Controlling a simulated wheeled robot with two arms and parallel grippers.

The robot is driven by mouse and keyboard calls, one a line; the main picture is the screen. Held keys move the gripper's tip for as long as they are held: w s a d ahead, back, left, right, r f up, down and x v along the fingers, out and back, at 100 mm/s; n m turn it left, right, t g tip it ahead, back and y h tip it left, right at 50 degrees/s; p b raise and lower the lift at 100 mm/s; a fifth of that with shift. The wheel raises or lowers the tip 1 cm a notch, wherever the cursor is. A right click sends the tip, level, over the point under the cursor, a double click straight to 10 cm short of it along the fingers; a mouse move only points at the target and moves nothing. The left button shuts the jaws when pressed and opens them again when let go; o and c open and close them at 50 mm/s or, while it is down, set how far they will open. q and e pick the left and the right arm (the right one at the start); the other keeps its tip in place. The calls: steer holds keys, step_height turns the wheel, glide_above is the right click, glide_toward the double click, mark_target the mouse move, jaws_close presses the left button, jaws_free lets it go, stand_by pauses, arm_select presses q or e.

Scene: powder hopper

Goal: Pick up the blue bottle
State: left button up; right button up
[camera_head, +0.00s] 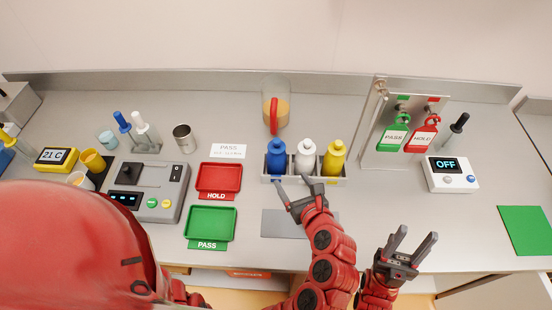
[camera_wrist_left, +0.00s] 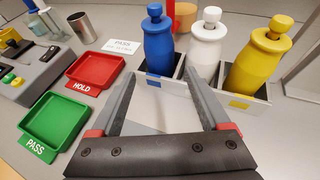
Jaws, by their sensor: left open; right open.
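The blue bottle (camera_head: 276,158) stands upright in the left compartment of a grey rack (camera_head: 330,182). It also shows in the left wrist view (camera_wrist_left: 158,48), beyond the fingers. A white bottle (camera_head: 305,157) and a yellow bottle (camera_head: 334,159) stand to its right in the same rack. My left gripper (camera_head: 293,184) is open and empty, at the front of the rack near the blue and white bottles. My right gripper (camera_head: 398,238) is open and empty, away to the right.
A red HOLD tray (camera_head: 219,178) and a green PASS tray (camera_head: 211,223) lie left of the rack. A jug with a red handle (camera_head: 274,118) stands behind it. A metal stand with PASS and HOLD tags (camera_head: 371,130) and an OFF device (camera_head: 451,181) are right.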

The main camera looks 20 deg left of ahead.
mark_target(280, 163)
arm_select(q)
steer(key=p+x, duration=0.1)
steer(key=x, duration=0.5)
steer(key=shift+w+a, duration=0.1)
steer(key=shift+w+a+f, duration=0.25)
steer(key=shift+w, duration=0.15)
steer(key=p+x, duration=0.1)
steer(key=x, duration=0.3)
steer(key=shift+w+a+p, duration=0.25)
steer(key=shift+a+p, duration=0.1)
steer(key=shift+p, duration=0.05)
steer(key=shift+w+a+f, duration=0.1)
steer(key=shift+w+f, duration=0.1)
steer(key=shift+w, duration=0.05)
steer(key=shift+c, duration=0.2)
jaws_close()
steer(key=shift+r, duration=0.2)
